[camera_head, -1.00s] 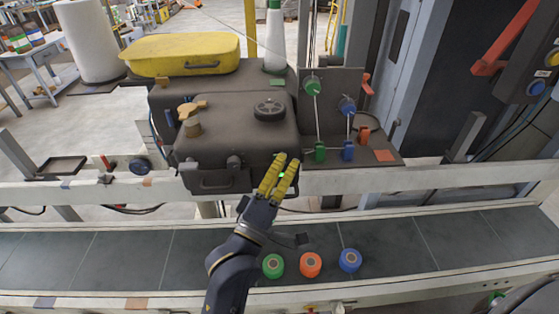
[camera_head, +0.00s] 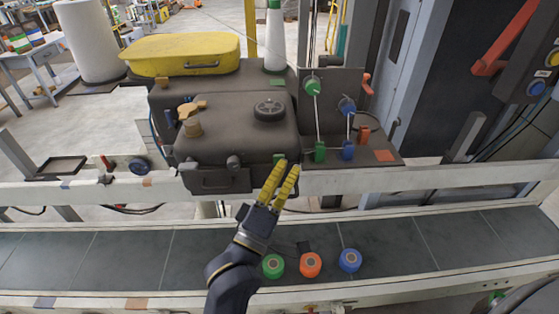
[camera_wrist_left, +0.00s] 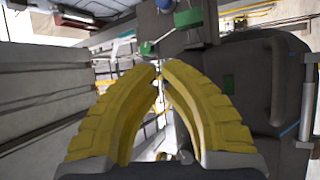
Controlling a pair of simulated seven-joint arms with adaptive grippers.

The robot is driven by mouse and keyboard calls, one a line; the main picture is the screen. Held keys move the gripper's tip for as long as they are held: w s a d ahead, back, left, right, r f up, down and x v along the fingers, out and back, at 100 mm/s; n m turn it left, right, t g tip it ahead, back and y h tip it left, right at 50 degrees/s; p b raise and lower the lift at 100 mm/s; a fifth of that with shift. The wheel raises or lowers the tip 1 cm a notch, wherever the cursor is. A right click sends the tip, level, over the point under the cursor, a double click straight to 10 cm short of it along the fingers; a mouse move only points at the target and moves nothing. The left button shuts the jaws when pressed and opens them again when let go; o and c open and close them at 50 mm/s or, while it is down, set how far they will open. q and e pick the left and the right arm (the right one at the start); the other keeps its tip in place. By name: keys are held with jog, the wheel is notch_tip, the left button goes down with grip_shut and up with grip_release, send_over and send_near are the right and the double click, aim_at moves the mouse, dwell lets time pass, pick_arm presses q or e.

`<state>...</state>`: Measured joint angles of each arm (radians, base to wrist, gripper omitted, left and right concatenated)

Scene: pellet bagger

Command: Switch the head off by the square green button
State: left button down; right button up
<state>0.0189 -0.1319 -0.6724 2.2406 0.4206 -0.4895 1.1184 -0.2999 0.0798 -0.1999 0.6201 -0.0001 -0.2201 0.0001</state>
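The square green button (camera_head: 279,158) is on the front right of the dark machine head (camera_head: 235,135). I cannot tell whether a finger touches the button. My right gripper is out of view.
Green (camera_head: 320,152) and blue (camera_head: 348,151) blocks stand right of the head. A white rail (camera_head: 430,180) runs in front. A yellow lid (camera_head: 150,55) lies behind.

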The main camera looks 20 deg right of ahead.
pick_arm(q)
jog(key=shift+s+a, duration=0.2)
jog(key=shift+s, duration=0.75)
jog(key=shift+s+a, duration=0.25)
jog(key=shift+s, duration=0.75)
jog(key=shift+s+a, duration=0.2)
jog(key=shift+s, duration=0.75)
jog(key=shift+f, duration=0.1)
